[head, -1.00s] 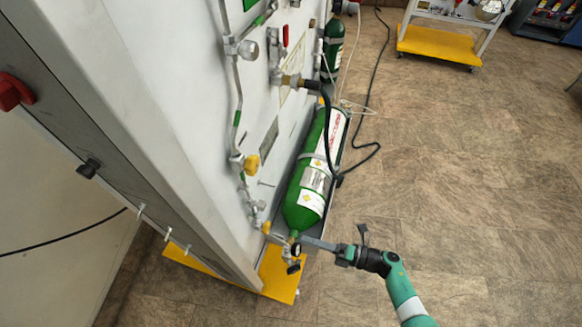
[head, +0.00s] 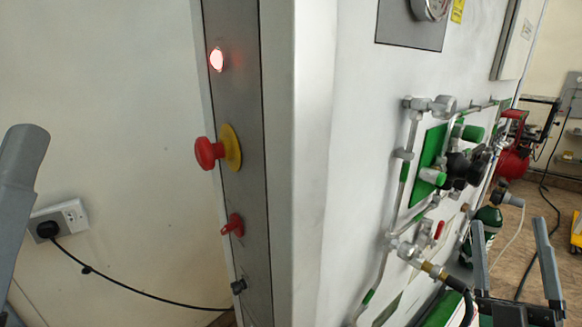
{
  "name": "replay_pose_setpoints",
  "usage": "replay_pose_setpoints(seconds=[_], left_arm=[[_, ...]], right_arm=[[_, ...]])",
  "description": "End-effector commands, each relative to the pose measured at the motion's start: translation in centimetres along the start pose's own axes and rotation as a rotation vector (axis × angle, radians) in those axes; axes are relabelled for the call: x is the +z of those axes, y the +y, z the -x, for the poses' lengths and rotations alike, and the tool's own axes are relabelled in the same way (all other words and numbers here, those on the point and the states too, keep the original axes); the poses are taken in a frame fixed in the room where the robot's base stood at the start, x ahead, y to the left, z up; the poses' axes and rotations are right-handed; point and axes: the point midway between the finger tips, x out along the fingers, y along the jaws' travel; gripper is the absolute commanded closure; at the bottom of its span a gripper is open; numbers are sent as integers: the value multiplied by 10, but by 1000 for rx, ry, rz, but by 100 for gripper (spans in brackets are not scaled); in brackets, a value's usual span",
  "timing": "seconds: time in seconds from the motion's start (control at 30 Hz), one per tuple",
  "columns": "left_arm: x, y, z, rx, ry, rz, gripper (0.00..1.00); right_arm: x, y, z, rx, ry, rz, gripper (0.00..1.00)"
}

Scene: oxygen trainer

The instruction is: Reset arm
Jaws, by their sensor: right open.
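My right gripper (head: 510,235) is at the bottom right. Its two grey fingers point up and stand well apart with nothing between them. It shows in front of the lower pipework and a green cylinder (head: 488,222); I cannot tell how far from them it is. At the left edge, one grey finger of my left gripper (head: 22,170) shows in front of the pale wall. Its other finger is out of view, so I cannot tell its opening.
The white panel (head: 360,130) carries metal pipes, a green plate and valves (head: 462,165). Its grey side strip (head: 258,210) has a lit lamp (head: 217,59), a red mushroom button (head: 208,153) and a red switch (head: 233,225). A socket (head: 60,220) with a black cable is at left.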

Motion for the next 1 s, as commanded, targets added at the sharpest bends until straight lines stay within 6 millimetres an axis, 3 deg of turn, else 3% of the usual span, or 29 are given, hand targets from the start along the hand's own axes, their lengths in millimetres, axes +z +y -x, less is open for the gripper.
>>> replay_pose_setpoints(seconds=[0.03,0.13,0.23,0.37,0.43,0.67,1.0], left_arm=[[-8,0,-8,0,0,0,22],[-15,0,-16,0,0,0,22],[-21,0,-22,0,0,0,22],[-28,0,-30,0,0,0,22],[-57,0,-63,0,-2,0,22],[-128,0,-138,0,1,0,22],[-241,-1,-261,0,0,0,22]], right_arm=[[-35,31,-26,48,2,-152,22],[-96,74,-55,66,4,-503,22],[-161,103,-66,-1,41,-818,22],[-242,130,-57,-163,120,-1124,22],[-257,149,-90,-173,104,-1125,22],[-298,204,-165,-171,100,-1119,22],[-366,296,-286,-170,98,-1115,22]])
